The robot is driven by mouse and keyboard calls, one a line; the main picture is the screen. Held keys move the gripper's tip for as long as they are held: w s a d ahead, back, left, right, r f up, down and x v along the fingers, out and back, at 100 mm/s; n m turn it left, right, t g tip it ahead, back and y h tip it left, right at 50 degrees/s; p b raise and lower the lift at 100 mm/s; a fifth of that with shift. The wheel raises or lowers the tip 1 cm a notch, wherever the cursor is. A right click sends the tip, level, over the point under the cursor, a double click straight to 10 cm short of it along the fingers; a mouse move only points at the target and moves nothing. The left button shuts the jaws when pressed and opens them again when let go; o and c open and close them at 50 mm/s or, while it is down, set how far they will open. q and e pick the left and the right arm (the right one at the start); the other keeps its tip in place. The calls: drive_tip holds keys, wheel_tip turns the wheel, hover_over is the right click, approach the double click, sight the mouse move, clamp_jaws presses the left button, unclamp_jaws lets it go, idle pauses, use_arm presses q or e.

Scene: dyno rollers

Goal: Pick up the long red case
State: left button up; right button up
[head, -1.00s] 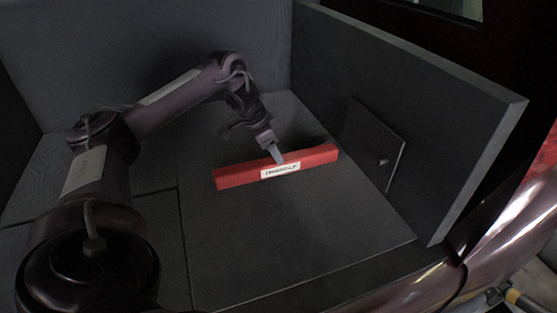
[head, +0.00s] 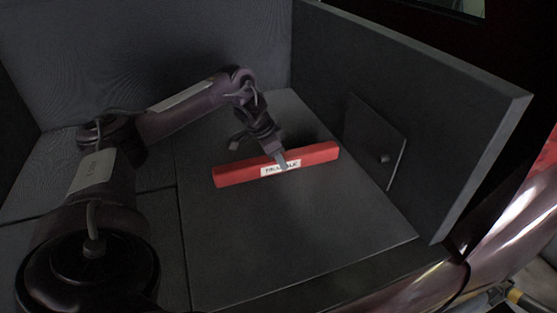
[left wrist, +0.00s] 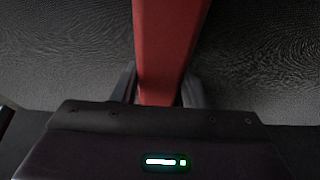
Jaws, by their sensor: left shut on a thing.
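The long red case (head: 318,154) lies across the dark floor of the compartment in the head view, with a white label (head: 270,171) on its near face. My left gripper (head: 281,160) reaches down onto the middle of the case and is shut on it. In the left wrist view the red case (left wrist: 167,45) runs away from the gripper (left wrist: 160,92), with one finger on each side of it. The case appears to rest on the floor or very close to it; I cannot tell which. My right gripper is not in view.
A dark upright panel (head: 440,130) stands to the right, with a small square plate and knob (head: 384,158) on its inner side. A grey padded wall (head: 140,60) closes the back. The floor in front of the case (head: 290,230) is clear.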

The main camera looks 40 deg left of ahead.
use_arm(q)
drive_tip(key=shift+c, duration=1.1)
drive_tip(key=shift+r, duration=0.1)
